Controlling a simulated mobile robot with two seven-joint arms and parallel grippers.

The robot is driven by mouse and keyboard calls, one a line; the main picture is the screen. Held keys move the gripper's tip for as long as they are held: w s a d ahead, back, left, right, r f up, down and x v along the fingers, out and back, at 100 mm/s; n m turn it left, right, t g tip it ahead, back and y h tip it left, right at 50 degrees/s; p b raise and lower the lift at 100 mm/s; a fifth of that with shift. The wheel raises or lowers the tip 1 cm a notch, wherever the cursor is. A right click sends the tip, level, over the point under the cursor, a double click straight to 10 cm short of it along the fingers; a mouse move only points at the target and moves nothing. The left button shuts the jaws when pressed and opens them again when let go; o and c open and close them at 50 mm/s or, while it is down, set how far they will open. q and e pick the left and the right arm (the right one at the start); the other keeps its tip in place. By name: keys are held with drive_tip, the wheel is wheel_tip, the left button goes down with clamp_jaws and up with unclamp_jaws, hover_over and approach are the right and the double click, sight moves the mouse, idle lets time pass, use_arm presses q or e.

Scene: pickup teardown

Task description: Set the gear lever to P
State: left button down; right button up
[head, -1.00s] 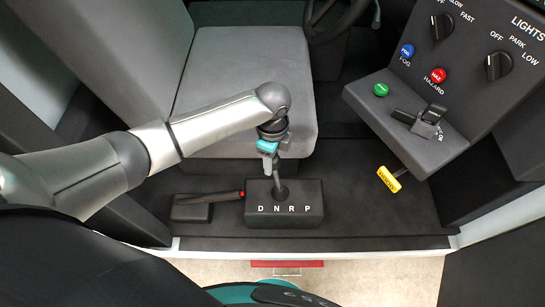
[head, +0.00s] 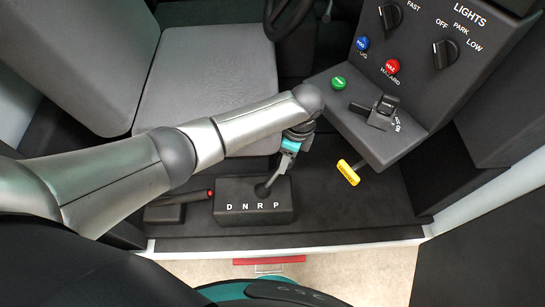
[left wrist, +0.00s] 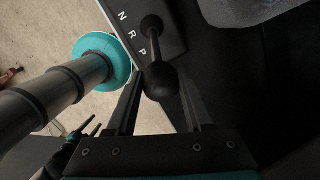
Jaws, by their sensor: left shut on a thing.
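The gear lever (head: 274,182) rises from a dark box (head: 225,215) marked D, N, R, P on its front. The lever leans right, toward the P side. My left gripper (head: 288,160) is at its top, and the arm hides the knob in the head view. In the left wrist view the round black knob (left wrist: 160,82) sits between the fingers of my left gripper (left wrist: 160,100), with the shaft running up to its boot past the letters. My right gripper (left wrist: 95,122) shows small at the lower left there, its two fingers apart.
A handbrake with a red button (head: 210,193) lies left of the box. The seat (head: 205,85) is behind.

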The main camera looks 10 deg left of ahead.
use_arm(q)
drive_tip(key=shift+w+d+f, duration=0.1)
drive_tip(key=shift+d+f, duration=0.05)
drive_tip(key=shift+d, duration=0.25)
drive_tip(key=shift+w+d+f, duration=0.1)
drive_tip(key=shift+d+f, duration=0.05)
drive_tip(key=shift+d, duration=0.25)
drive_tip(key=shift+s+d+b, duration=0.1)
drive_tip(key=shift+b, duration=0.25)
use_arm(e)
drive_tip(key=shift+s+a+f, duration=0.1)
drive_tip(key=shift+a+f, duration=0.4)
drive_tip(key=shift+a, duration=0.35)
use_arm(q)
drive_tip(key=shift+d, duration=0.1)
use_arm(e)
drive_tip(key=shift+d, duration=0.2)
use_arm(q)
drive_tip(key=c, duration=0.7)
unclamp_jaws()
drive_tip(key=o, duration=0.3)
drive_tip(key=shift+w+d+f, duration=0.15)
drive_tip(key=shift+w, duration=0.05)
drive_tip(key=shift+o, duration=0.6)
drive_tip(key=shift+a, duration=0.2)
use_arm(e)
drive_tip(key=shift+d, duration=0.4)
